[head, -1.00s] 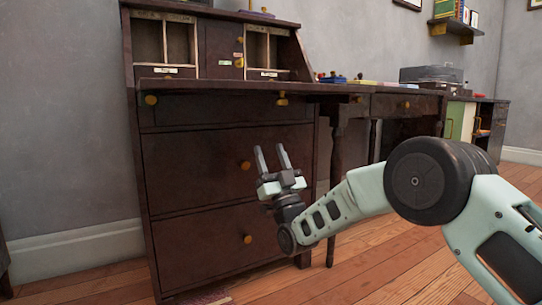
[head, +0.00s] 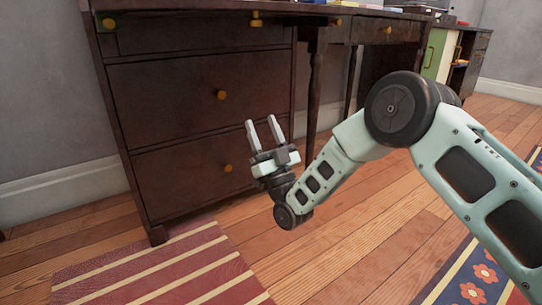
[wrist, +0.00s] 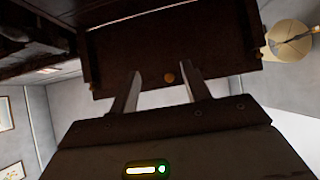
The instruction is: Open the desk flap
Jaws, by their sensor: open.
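The dark wooden desk (head: 200,85) stands at the left in the head view, its upper part cut off by the top edge. Brass knobs line its upper front, one at the left (head: 110,23) and one nearer the middle (head: 257,21). I cannot tell for sure which panel is the flap. My gripper (head: 260,119) is open and empty, pointing up in front of the drawers.
Two large drawers with brass knobs, upper (head: 221,94) and lower (head: 227,168), are shut. A striped red rug (head: 165,270) lies in front of the desk, and a blue flowered rug (head: 470,275) at the right. Wooden floor (head: 340,250) between them is clear.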

